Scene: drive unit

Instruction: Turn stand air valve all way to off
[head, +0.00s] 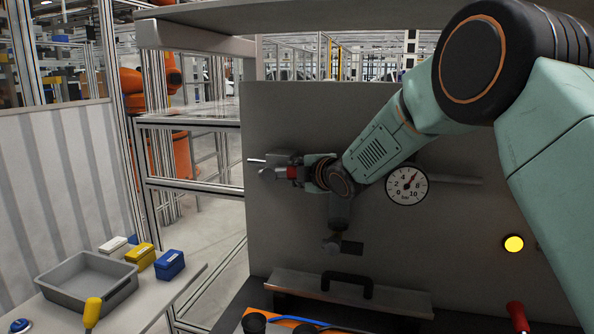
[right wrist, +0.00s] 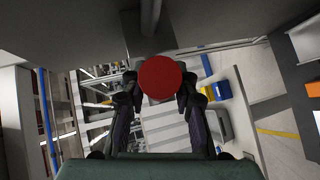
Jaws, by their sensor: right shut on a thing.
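The air valve's red handle (head: 293,172) shows in the head view, on the grey panel left of the pressure gauge, largely covered by my right gripper. My right gripper (head: 296,166) reaches it from the right and is shut on it. In the right wrist view the handle is a red disc (right wrist: 160,77), and the fingers of my right gripper (right wrist: 158,95) stand on either side of it. A short metal pipe end (head: 256,161) sticks out left of the valve. The exact turn angle of the handle is hard to tell. My left gripper is in neither view.
A lit yellow lamp (head: 514,243) is at right on the panel (head: 300,110). Below are a black-handled cover (head: 400,297) and a red handle (head: 517,316). A grey bin (head: 72,303) and small yellow and blue boxes are at lower left.

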